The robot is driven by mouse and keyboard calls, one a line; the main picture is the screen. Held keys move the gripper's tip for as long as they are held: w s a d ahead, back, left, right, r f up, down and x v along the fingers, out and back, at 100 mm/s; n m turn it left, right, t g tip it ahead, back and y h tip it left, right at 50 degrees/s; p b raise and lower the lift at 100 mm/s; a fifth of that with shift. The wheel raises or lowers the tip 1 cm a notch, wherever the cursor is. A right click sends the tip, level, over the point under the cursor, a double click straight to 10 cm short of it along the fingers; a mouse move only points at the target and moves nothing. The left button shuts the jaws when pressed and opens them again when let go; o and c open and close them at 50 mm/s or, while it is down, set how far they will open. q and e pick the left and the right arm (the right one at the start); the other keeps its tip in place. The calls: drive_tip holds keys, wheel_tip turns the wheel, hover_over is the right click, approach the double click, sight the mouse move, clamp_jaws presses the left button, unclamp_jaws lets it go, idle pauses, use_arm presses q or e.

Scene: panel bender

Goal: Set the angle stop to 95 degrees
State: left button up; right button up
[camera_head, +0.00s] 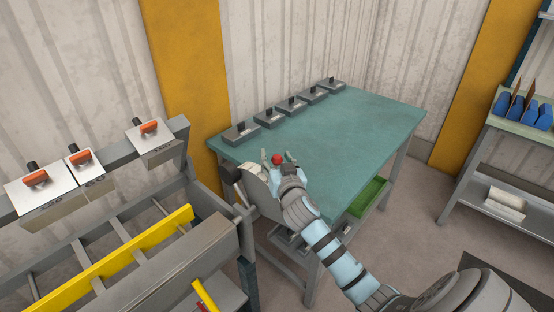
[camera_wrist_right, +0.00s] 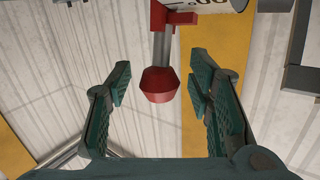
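The angle stop shows in the right wrist view as a red knob (camera_wrist_right: 160,85) on a grey rod, with a red bracket (camera_wrist_right: 178,17) at the rod's upper end. Beside it is a white scale plate (camera_wrist_right: 212,5) with black figures, cut off by the top edge; I cannot read the setting. My right gripper (camera_wrist_right: 158,88) is open, its fingers on either side of the knob with gaps to both. In the head view my right gripper (camera_head: 278,157) is at the right end of the bender, with the red knob (camera_head: 277,160) between its fingers. My left gripper is not in view.
The bender (camera_head: 165,255) fills the lower left, with a yellow bar (camera_head: 115,252) and several orange-handled clamp plates (camera_head: 156,141). Behind my right gripper is a green table (camera_head: 355,135) with several grey blocks (camera_head: 290,105) along its back edge. A shelf with blue bins (camera_head: 520,108) stands at right.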

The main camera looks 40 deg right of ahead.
drive_tip(key=v, duration=1.2)
drive_tip(key=shift+f, duration=0.1)
